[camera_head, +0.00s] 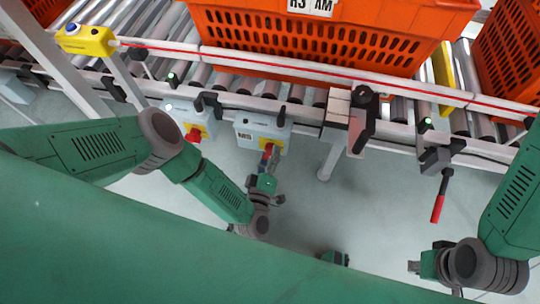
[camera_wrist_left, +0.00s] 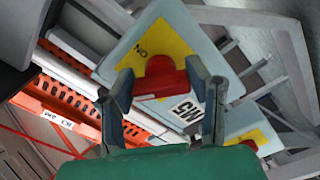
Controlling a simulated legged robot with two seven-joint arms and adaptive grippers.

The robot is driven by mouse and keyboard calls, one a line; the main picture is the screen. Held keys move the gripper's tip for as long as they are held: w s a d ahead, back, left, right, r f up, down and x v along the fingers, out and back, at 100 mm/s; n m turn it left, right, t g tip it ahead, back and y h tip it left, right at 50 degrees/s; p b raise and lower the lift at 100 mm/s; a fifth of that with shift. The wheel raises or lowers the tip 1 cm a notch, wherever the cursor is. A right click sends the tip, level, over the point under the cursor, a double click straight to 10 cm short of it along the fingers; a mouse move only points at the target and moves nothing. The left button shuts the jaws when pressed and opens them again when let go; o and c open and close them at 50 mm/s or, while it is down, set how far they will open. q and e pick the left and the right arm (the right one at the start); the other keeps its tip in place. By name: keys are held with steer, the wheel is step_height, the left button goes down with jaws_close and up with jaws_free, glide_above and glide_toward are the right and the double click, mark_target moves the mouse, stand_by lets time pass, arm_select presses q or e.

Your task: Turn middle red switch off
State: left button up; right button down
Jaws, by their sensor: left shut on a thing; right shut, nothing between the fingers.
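The middle red switch (camera_wrist_left: 162,78) is a red knob on a yellow plate marked ON, on the front of a light grey box (camera_head: 252,130) below the conveyor rail. In the left wrist view, my left gripper (camera_wrist_left: 165,88) has its fingers on both sides of the red knob, shut on it. In the head view, my left gripper (camera_head: 268,162) reaches up to the box from below and partly hides the knob. My right gripper (camera_head: 415,267) is shut and empty at the lower right, far from the switch.
A second grey box (camera_head: 185,117) with a red knob (camera_head: 193,135) is to the left. Orange totes (camera_head: 320,45) stand on the roller conveyor behind. A red-handled lever (camera_head: 438,208) hangs at right. A yellow button box (camera_head: 85,40) is at upper left.

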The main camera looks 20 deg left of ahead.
arm_select(q)
steer(key=n+b, duration=0.2)
steer(key=n, duration=0.4)
steer(key=shift+s+a+f, duration=0.1)
steer(key=shift+a, duration=0.05)
steer(key=shift+o, duration=0.2)
steer(key=shift+n, duration=0.4)
steer(key=shift+c, duration=0.2)
steer(key=o, duration=1.2)
